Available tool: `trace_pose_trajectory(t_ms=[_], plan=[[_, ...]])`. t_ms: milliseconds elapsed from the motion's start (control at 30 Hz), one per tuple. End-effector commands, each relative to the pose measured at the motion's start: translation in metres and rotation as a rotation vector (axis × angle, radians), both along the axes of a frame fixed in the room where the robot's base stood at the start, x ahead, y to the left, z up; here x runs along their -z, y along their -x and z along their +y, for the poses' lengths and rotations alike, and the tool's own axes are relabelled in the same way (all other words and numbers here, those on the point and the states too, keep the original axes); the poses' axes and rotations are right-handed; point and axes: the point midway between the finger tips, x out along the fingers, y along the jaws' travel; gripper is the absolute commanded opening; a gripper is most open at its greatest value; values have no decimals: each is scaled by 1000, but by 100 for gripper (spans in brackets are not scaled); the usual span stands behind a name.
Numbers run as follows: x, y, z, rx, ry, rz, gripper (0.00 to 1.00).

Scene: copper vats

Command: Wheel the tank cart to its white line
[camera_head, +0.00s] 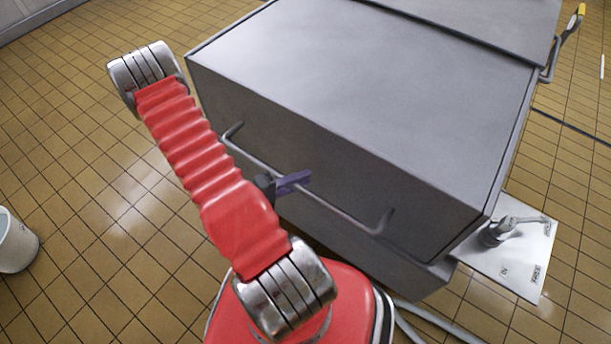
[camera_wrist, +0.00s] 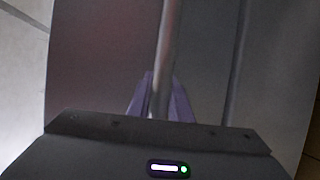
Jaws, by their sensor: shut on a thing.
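The tank cart (camera_head: 370,80) is a large grey metal box that fills the upper middle and right of the head view. Its bar handle (camera_head: 345,218) runs along the side facing me. My gripper (camera_head: 293,183), with purple fingers, is shut on the bar near its middle, partly hidden behind my red arm. In the wrist view the bar (camera_wrist: 168,40) runs down between the two fingers of my gripper (camera_wrist: 159,100). A short white mark (camera_head: 602,66) shows on the floor at the far right edge; I cannot tell whether it is the white line.
A white plate with a grey metal fitting (camera_head: 510,245) lies right of the cart, close to its corner. A yellow-tipped lever (camera_head: 575,25) sticks out at the cart's far right. A white bucket (camera_head: 16,242) stands at the left edge. The tiled floor on the left is otherwise clear.

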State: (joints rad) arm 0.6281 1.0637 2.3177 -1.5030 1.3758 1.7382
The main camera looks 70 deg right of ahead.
Motion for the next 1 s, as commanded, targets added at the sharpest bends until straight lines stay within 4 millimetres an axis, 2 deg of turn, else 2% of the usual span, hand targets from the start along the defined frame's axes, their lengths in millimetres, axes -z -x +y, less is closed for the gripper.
trace_pose_trajectory(t_ms=[33,500,533,767,1000], plan=[[5,-2,4,-6,-15,-5,0],[5,-6,7,-13,-14,-7,0],[5,-6,7,-13,-14,-7,20],[3,-7,7,-13,-9,-6,36],[2,-7,7,-14,-7,-6,37]])
